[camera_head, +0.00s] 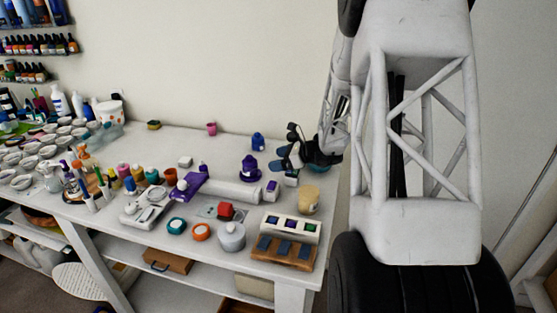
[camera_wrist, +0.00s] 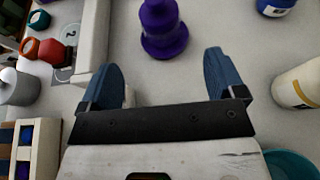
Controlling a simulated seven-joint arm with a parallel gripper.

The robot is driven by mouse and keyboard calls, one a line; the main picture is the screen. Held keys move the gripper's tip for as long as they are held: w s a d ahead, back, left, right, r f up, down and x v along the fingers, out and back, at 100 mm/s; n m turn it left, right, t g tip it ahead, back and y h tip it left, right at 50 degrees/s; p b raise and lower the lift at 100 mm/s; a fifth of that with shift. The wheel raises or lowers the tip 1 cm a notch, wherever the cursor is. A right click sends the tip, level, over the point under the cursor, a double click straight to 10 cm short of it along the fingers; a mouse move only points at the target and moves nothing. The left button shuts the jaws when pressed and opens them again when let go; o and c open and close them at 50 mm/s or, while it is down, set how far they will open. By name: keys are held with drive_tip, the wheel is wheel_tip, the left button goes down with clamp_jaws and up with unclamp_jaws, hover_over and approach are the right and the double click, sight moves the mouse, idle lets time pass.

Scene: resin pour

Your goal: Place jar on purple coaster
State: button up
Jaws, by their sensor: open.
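My gripper (camera_head: 291,156) is open over the right part of the table; in the wrist view its blue fingers (camera_wrist: 160,65) are spread with nothing held between them. A stepped purple object (camera_head: 250,168) stands upright beyond the fingertips, and shows in the wrist view (camera_wrist: 163,30) with a wide round base. I cannot tell whether that base is a separate purple coaster. A grey-white lidded jar (camera_head: 231,237) stands near the front edge, also in the wrist view (camera_wrist: 18,87). I cannot tell which container is the task's jar.
A cream container (camera_wrist: 301,82) and a blue one (camera_wrist: 276,7) stand to the right in the wrist view. A teal bowl (camera_wrist: 291,165) is below them. A white roll (camera_head: 232,191), red item (camera_head: 225,211) and swatch rack (camera_head: 290,228) crowd the front. The back of the table is clearer.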

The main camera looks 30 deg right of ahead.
drive_tip(key=s+a+r+n+g+h, duration=0.1)
drive_tip(key=s+a+r+n+g, duration=0.1)
drive_tip(key=s+a+r+n, duration=0.35)
drive_tip(key=s+a+r+n+g, duration=0.2)
drive_tip(key=s+a+n+g, duration=0.1)
drive_tip(key=s+a, duration=0.4)
drive_tip(key=s+a+r+n+g+h, duration=0.1)
drive_tip(key=s+a+r+n+g, duration=0.1)
drive_tip(key=s+a+r+n, duration=0.45)
drive_tip(key=s+a+n+h, duration=0.2)
drive_tip(key=s+n, duration=0.2)
drive_tip(key=s, duration=0.3)
drive_tip(key=s+a+n+h, duration=0.2)
drive_tip(key=s+n+h, duration=0.1)
drive_tip(key=s, duration=0.4)
drive_tip(key=s+a+r+n+h, duration=0.1)
drive_tip(key=s+a+n+h, duration=0.1)
drive_tip(key=s+n, duration=0.2)
drive_tip(key=s, duration=0.3)
drive_tip(key=shift+a+n+h, duration=0.2)
drive_tip(key=shift+n+h, duration=0.2)
